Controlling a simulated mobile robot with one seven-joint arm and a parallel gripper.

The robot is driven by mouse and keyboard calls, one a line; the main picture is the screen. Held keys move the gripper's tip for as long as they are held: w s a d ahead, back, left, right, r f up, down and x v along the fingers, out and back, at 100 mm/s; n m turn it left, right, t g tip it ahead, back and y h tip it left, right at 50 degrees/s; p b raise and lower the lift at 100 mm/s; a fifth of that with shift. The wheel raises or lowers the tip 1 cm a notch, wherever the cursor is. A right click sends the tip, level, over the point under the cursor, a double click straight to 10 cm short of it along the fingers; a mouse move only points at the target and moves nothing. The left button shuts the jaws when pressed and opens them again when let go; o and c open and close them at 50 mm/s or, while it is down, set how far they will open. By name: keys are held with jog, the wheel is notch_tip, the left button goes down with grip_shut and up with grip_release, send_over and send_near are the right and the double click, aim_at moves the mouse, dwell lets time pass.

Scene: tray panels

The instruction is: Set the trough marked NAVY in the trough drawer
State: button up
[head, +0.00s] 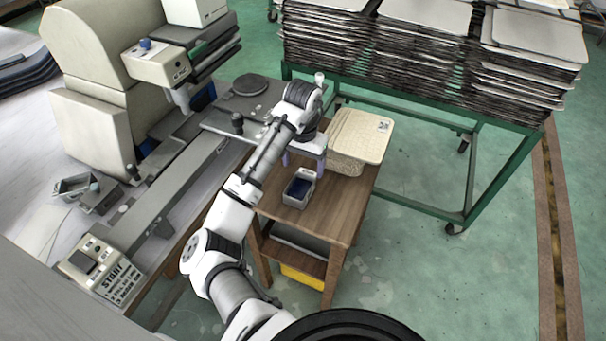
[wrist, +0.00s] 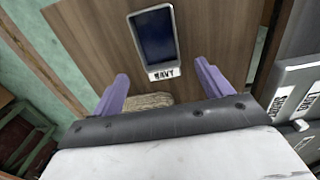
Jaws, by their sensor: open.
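The trough marked NAVY (wrist: 163,74) is a small pale grey open trough with a dark blue inside. It stands upright on the wooden top of a small stand, and its label faces my gripper in the wrist view. It also shows in the head view (head: 298,202). I cannot pick out the trough drawer for certain in either view.
A beige textured box (head: 362,135) with a label stands on the stand's back right, close by my gripper. The wooden stand (head: 335,215) has a lower shelf and a yellow bin (head: 303,277). A grey machine is at left; a green rack (head: 500,195) of stacked trays is behind.

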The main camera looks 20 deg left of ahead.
jog(key=shift+r, duration=2.15)
jog(key=shift+d, duration=0.1)
